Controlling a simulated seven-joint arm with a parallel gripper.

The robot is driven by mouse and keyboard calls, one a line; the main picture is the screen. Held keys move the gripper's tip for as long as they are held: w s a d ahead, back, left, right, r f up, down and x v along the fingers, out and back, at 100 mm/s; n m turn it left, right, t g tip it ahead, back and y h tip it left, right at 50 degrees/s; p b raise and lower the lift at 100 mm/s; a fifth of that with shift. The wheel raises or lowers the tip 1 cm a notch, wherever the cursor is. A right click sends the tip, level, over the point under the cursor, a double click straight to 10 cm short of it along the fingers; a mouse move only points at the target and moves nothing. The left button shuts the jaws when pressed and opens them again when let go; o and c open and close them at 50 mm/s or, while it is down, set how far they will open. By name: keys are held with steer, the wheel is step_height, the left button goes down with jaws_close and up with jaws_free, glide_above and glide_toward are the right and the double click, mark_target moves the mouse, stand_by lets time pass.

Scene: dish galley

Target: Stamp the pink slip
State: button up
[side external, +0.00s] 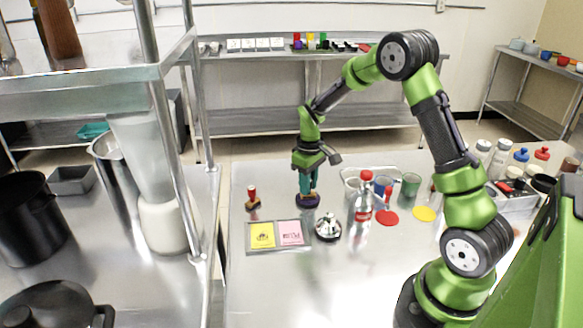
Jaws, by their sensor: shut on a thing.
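The pink slip (291,233) lies flat beside a yellow slip (262,235) on a grey tray (279,251). My gripper (307,192) is behind and slightly right of the pink slip. Its teal fingers point down and are shut on what looks like a stamp, mostly hidden between them. Directly below is a dark purple round pad (307,201); I cannot tell whether the stamp touches it. A second stamp (252,198), with a red-topped handle and dark base, stands upright behind the yellow slip, apart from my gripper.
A silver bell (327,227) stands just right of the tray. A metal shelf post (172,150) rises at the left. The table front is clear.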

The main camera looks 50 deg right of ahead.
stand_by(0.4)
steer(key=shift+r, duration=3.45)
steer(key=s+a, duration=0.4)
steer(key=a, duration=1)
steer(key=shift+s+d+f, duration=0.1)
steer(key=shift+d+f, duration=0.05)
steer(key=shift+f, duration=1.45)
steer(key=shift+d+f, duration=0.1)
steer(key=shift+f, duration=1.45)
steer(key=shift+f, duration=0.6)
